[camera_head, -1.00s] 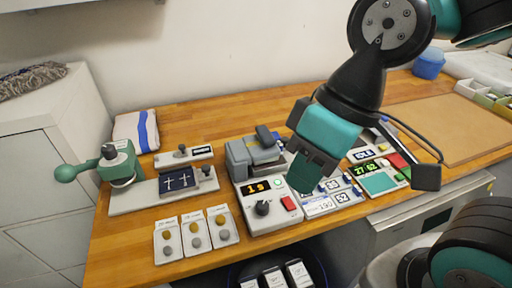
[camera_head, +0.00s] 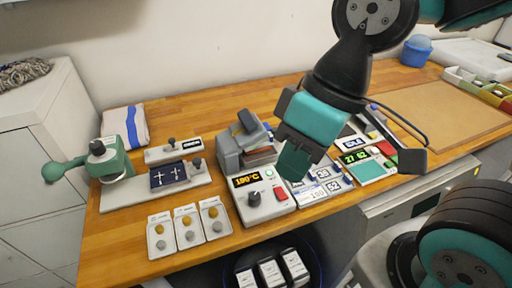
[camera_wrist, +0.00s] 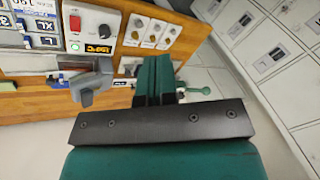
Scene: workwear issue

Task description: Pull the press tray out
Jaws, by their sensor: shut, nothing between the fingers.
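The grey press (camera_head: 230,152) stands mid-bench behind its white control box (camera_head: 262,205), which has a black knob, a red button and a lit display (camera_head: 246,181) reading 180°C. The press also shows in the wrist view (camera_wrist: 88,84), with the display (camera_wrist: 99,48) upside down. A reddish-brown layer shows between the press's grey parts; I cannot clearly make out the tray. My gripper (camera_head: 292,162) is over the right side of the press and control box, apart from them as far as I can tell. In the wrist view its teal fingers (camera_wrist: 154,76) are together and empty.
Left of the press are a green hand tool (camera_head: 108,160) and a board with a dark blue patch (camera_head: 168,175). White button cards (camera_head: 188,232) lie in front. Label cards and a second device (camera_head: 362,165) stand to the right. A brown mat (camera_head: 430,105) leaves free room farther right.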

